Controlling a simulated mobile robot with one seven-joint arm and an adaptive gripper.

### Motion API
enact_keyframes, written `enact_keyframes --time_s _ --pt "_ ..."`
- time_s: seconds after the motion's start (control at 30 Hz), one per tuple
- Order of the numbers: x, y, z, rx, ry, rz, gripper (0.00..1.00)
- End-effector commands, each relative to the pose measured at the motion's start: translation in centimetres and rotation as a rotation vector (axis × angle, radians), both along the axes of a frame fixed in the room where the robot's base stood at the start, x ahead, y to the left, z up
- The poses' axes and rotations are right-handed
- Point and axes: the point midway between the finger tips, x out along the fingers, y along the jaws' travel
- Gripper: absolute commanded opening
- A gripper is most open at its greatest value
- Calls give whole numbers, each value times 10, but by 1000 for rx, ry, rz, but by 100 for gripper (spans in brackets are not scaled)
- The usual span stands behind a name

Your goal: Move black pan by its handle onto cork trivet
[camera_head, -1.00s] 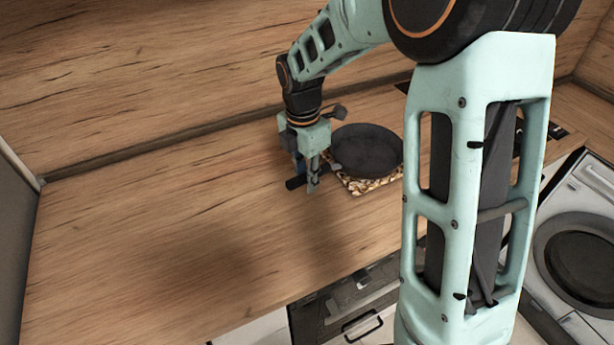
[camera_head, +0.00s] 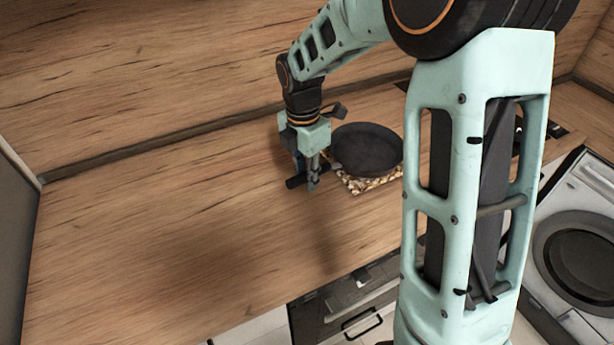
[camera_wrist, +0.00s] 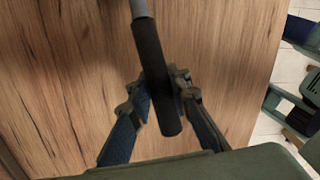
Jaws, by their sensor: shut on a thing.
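The black pan (camera_head: 367,150) is over the cork trivet (camera_head: 372,185), whose front and left edges show below it. I cannot tell whether the pan touches the trivet. The pan's handle (camera_head: 295,182) points left and slightly toward the front. My gripper (camera_head: 312,184) is shut on the handle. In the wrist view, the dark handle (camera_wrist: 152,62) runs down between my gripper's fingers (camera_wrist: 163,95), with its grey shaft at the top. The pan's bowl is outside the wrist view.
The wooden counter (camera_head: 160,240) is bare to the left and in front of the pan. A wooden splashback (camera_head: 150,70) rises behind. Part of a dark hob (camera_head: 550,130) shows at right, with a white washing machine (camera_head: 580,230) below. My arm hides the counter right of the pan.

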Motion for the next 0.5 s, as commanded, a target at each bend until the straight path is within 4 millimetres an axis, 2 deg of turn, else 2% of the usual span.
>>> enact_keyframes --time_s 0.5 --pt "1 0 -5 -1 -4 1 0"
